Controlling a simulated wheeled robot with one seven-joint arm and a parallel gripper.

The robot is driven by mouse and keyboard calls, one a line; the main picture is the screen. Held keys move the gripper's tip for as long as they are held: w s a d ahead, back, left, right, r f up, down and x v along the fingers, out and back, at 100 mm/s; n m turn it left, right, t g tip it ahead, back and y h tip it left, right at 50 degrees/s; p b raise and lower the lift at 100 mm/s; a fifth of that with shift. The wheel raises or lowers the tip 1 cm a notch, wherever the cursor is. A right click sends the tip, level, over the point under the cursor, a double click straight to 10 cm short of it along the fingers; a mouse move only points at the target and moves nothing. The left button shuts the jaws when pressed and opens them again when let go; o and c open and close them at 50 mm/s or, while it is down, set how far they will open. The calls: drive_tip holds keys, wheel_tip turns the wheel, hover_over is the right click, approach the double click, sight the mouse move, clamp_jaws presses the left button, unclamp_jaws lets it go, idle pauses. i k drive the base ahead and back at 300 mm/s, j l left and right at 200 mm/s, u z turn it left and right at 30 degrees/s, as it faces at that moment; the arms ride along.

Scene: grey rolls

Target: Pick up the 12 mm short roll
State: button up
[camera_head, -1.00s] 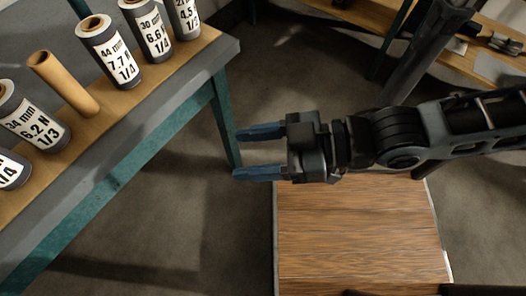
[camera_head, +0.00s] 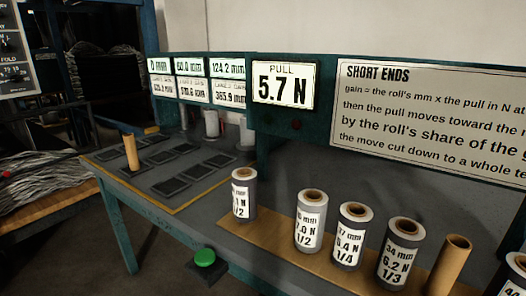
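My gripper is not in view in the head view. Several grey rolls with white labels stand upright in a row on a brown strip along the bench. The leftmost roll (camera_head: 243,194) has a label ending in "1/2"; its mm figure is too small to read. The roll beside it (camera_head: 310,220) also ends in "1/2", its mm figure unclear. Further right stand a roll marked 37 mm, 6.4 N, 1/4 (camera_head: 352,236) and one marked 34 mm, 6.2 N, 1/3 (camera_head: 400,252). No label clearly reads 12 mm. Another roll (camera_head: 513,276) is cut off at right.
A bare brown tube (camera_head: 448,266) stands in the row. Another tube (camera_head: 131,152) stands among dark pads (camera_head: 171,186) at left. A display (camera_head: 282,87) reads PULL 5.7 N beside a SHORT ENDS sign (camera_head: 430,115). A green button (camera_head: 205,257) is at the bench's front.

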sight(129, 139)
drive_tip(key=i+j, duration=2.1)
drive_tip(key=j+u, duration=0.05)
drive_tip(key=j, duration=0.15)
